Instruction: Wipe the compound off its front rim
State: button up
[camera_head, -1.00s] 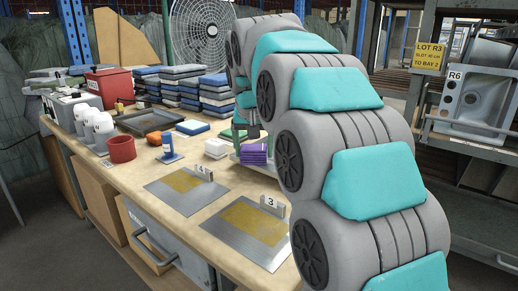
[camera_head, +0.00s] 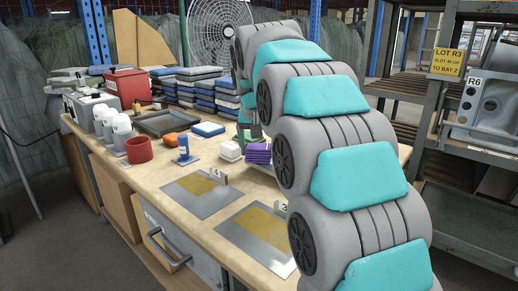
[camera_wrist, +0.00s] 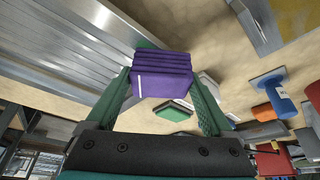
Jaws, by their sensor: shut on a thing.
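My gripper (camera_wrist: 165,100) has green fingers shut on a purple folded cloth or pad (camera_wrist: 162,75), which shows layered edges. In the head view the purple pad (camera_head: 258,153) is at the end of my arm, above the bench and beside a white block. My arm hides part of the gripper there. A grey sink (camera_head: 492,105) marked R6 stands on the rack at the right, cut off by the picture edge and well away from the pad. I cannot make out compound on its front rim. Two metal plates (camera_head: 188,203) (camera_head: 240,243) on the bench carry yellow-brown patches.
The rack (camera_head: 470,150) stands right of my arm.

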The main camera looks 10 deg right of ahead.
jog(key=shift+r+p, duration=1.4)
jog(key=shift+r, duration=1.35)
jog(key=shift+r+p, duration=0.95)
jog(key=shift+r, duration=0.6)
